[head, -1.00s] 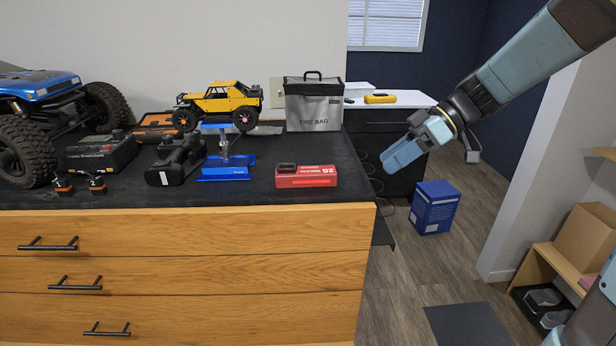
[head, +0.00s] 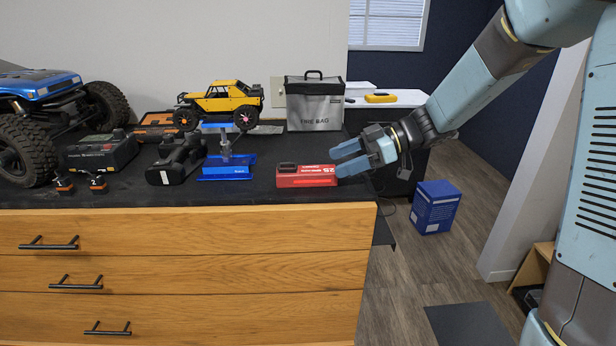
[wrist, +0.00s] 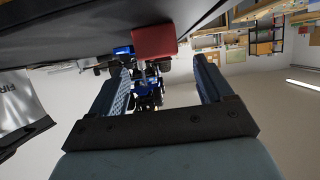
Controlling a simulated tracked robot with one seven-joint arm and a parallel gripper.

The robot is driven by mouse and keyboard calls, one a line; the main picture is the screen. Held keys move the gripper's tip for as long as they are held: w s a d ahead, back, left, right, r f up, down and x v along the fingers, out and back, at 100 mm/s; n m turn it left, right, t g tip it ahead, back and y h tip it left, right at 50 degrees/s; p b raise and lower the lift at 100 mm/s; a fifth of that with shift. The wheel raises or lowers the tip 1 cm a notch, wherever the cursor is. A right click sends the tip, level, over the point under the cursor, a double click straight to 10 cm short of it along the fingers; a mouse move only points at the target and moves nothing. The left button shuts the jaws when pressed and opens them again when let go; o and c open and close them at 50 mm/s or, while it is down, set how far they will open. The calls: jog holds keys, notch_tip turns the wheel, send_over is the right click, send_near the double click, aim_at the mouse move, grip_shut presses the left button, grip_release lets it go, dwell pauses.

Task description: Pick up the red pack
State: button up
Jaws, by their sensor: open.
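The red pack (head: 305,177) lies flat on the black top of the wooden drawer cabinet, close to its right end, with a small black part on top. My gripper (head: 340,161) is at the pack's right end in the head view, its blue fingers pointing left. The fingers overlap the pack's right end in the picture; I cannot tell whether they touch it. In the wrist view my gripper (wrist: 162,86) is open, with the red pack (wrist: 154,41) beyond the fingertips, between their lines and towards the top. Nothing is held.
A blue stand (head: 228,168) with a yellow crawler (head: 222,98) on it is left of the pack. A silver fire bag (head: 314,106) stands behind. A blue truck (head: 45,95) is far left. The cabinet (head: 200,233) ends just right of the pack.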

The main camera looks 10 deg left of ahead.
aim_at(323, 169)
jog(key=shift+f+x, duration=0.2)
jog(key=shift+x, duration=2.85)
jog(key=shift+d, duration=0.1)
jog(key=shift+c, duration=0.2)
grip_shut()
